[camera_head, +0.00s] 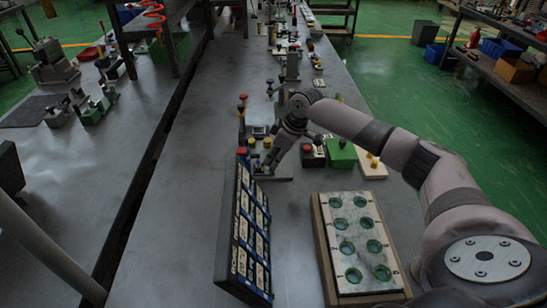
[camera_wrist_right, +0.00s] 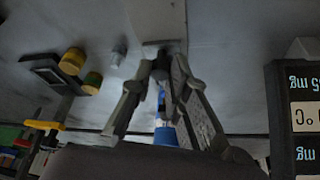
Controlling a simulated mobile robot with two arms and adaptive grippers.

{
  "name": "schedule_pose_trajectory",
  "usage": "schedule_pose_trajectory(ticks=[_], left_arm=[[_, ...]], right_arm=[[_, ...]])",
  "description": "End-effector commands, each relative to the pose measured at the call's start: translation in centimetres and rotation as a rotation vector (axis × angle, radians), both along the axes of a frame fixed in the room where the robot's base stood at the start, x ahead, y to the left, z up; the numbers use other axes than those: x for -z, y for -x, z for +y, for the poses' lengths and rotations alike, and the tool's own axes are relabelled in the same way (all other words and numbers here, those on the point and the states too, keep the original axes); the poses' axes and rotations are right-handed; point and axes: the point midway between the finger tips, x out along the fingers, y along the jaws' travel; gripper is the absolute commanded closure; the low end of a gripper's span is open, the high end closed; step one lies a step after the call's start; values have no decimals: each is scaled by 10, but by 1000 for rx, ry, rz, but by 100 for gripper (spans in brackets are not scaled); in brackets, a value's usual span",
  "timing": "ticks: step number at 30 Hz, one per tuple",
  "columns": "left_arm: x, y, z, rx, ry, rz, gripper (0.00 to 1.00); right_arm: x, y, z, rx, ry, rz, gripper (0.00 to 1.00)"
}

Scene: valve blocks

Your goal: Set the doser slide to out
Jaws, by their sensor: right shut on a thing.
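My right gripper (camera_head: 265,170) reaches down to the middle of the bench, at the far end of the labelled board. In the right wrist view its fingers (camera_wrist_right: 163,62) come together on a small grey part, taken to be the doser slide's handle. The fingers hide most of it, and its in or out position cannot be told. A pale grey piece (camera_wrist_right: 157,18) lies just past the fingertips. A blue part (camera_wrist_right: 165,136) shows between the fingers. My left gripper is not in view.
A dark board with blue-edged labels (camera_head: 247,235) stands close by my right gripper. Yellow knobs (camera_wrist_right: 72,60) are near it too. A plate with green-ringed holes (camera_head: 338,205) lies to the right, and a green box (camera_head: 341,154) stands behind it.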

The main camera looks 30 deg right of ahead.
Motion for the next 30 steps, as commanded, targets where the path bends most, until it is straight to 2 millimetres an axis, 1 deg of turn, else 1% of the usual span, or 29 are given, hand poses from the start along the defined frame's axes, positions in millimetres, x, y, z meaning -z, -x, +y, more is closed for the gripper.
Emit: schedule_pose_trajectory(ticks=[2, 6, 9, 13, 20, 21, 29, 30], left_arm=[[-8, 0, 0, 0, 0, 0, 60], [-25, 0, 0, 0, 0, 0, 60], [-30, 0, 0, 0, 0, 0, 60], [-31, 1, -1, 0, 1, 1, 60], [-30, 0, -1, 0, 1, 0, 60], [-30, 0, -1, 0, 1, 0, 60], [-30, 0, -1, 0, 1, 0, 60], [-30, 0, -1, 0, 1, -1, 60]], right_arm=[[-3, 5, -8, 2, 1, 2, 100], [-4, 19, -31, 5, 1, 5, 100], [-2, 27, -43, 3, 0, 5, 100], [0, 30, -49, 2, 2, 2, 100], [0, 30, -50, 2, 5, 3, 100], [0, 30, -50, 3, 5, 3, 81], [0, 29, -49, 1, 2, 1, 64], [0, 29, -48, 1, 2, 1, 64]])
